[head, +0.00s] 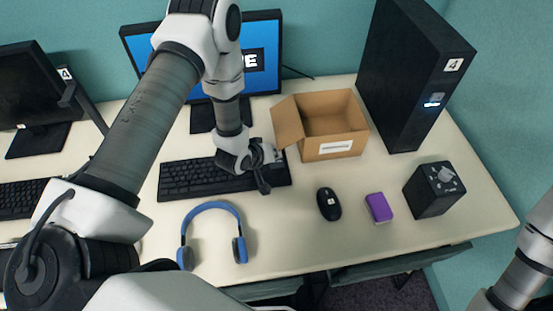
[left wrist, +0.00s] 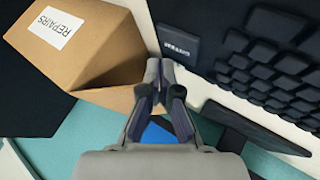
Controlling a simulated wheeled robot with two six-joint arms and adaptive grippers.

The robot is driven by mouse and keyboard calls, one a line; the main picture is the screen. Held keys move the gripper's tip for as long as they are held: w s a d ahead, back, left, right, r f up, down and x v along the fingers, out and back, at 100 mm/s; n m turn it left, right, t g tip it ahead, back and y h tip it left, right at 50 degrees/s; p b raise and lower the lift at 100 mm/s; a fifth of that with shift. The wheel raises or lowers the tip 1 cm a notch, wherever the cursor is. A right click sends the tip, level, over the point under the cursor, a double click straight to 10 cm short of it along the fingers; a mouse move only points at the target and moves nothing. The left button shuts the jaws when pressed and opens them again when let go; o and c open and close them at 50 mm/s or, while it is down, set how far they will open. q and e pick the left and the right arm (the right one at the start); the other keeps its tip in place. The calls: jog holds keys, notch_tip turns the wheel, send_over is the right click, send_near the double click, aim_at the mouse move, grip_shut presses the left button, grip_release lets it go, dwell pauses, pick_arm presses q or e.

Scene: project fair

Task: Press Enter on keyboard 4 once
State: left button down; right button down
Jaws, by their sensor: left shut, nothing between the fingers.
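A black keyboard (head: 195,180) lies on the table in front of the monitor in the head view. It also shows at the upper right of the left wrist view (left wrist: 265,70). My left gripper (head: 264,186) is shut and empty over the keyboard's right end in the head view. In the left wrist view its closed fingertips (left wrist: 160,72) are just below a dark key or block with pale lettering (left wrist: 180,45). I cannot tell whether they touch it. The arm and gripper hide part of the keyboard. My right gripper is not in view.
An open cardboard box (head: 333,145) stands close behind and right of the left gripper. A mouse (head: 329,204), purple block (head: 379,207), black cube (head: 434,190) and tower marked 4 (head: 405,75) are farther right. Blue headphones (head: 212,207) lie in front. A lit monitor (head: 262,60) is behind.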

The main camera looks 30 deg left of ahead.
pick_arm(q)
notch_tip(320, 180, up, 5)
jog(key=p, duration=0.3)
jog(key=shift+p, duration=0.35)
jog(key=shift+f, duration=0.1)
dwell(0.7)
